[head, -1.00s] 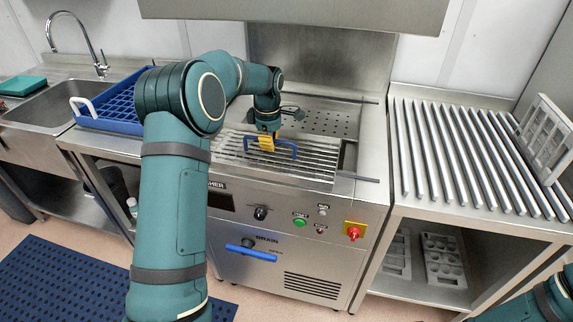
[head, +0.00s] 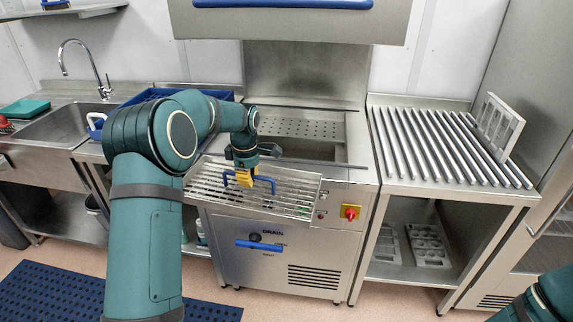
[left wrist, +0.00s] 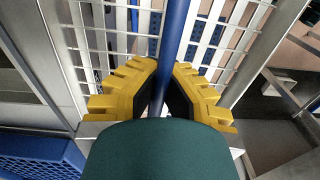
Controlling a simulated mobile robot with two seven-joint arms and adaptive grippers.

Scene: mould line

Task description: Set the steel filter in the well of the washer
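The steel filter (head: 292,206) is a flat slatted grid with a blue bar handle (left wrist: 177,35). My left gripper (head: 243,179) is shut on this handle; the yellow fingers (left wrist: 160,95) close in from both sides of the blue bar in the left wrist view. The filter hangs in front of the washer (head: 225,242), over its front edge and control panel, slightly tilted, apart from the well. The well (head: 318,151) shows as a dark opening behind the filter, partly hidden by my arm and the filter. My right gripper is out of view; only part of that arm shows at lower right.
A perforated steel plate (head: 290,127) lies behind the well. The raised hood (head: 290,25) hangs above. A slatted rack table (head: 440,145) stands to the right with a pale mould (head: 497,127) upright on it. A blue crate (head: 145,97) and sink (head: 70,125) are left.

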